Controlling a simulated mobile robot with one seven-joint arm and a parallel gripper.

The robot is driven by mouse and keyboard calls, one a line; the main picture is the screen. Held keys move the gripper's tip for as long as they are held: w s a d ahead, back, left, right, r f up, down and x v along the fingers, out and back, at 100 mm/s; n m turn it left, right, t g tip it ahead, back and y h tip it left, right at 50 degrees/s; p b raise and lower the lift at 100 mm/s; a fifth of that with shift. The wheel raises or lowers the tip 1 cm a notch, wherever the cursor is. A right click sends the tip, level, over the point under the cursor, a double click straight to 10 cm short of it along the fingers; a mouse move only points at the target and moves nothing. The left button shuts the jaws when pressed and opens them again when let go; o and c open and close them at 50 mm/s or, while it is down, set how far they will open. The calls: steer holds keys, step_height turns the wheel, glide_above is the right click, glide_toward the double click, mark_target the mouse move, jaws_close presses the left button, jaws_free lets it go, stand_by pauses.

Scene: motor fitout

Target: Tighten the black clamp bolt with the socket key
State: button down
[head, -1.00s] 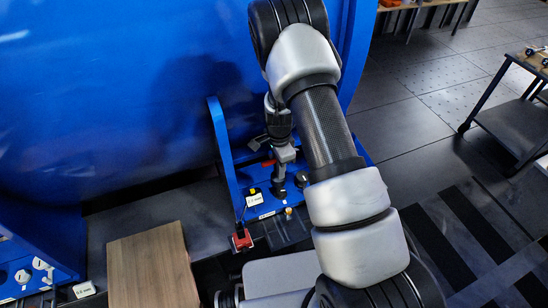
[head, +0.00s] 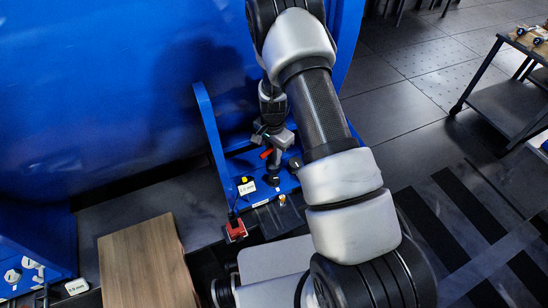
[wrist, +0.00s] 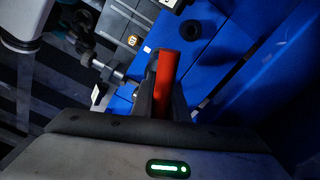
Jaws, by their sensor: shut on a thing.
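My gripper (head: 276,146) is shut on a red-handled tool, apparently the socket key (head: 266,154), above the blue bracket (head: 215,135). In the wrist view the red handle (wrist: 167,80) stands between the dark fingers. The tool's working end is hidden in the wrist view, so I cannot tell whether it touches a bolt. A round black part (head: 296,163), possibly the black clamp bolt, sits on the bracket just right of the gripper. A round black part also shows in the wrist view (wrist: 190,30), up and right of the handle.
A large blue cylindrical housing (head: 90,90) fills the left and back. A red block (head: 236,229) and a small white label (head: 247,188) are at the bracket's front. A wooden board (head: 145,265) lies front left. A dark cart (head: 510,105) stands at right; floor between is open.

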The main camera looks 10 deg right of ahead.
steer(key=n, duration=0.4)
steer(key=shift+w+n, duration=0.1)
steer(key=shift+n, duration=0.3)
steer(key=n, duration=0.5)
steer(key=shift+a+n, duration=0.1)
steer(key=shift+n, duration=0.2)
steer(key=shift+f, duration=2.8)
steer(key=shift+f, duration=1.4)
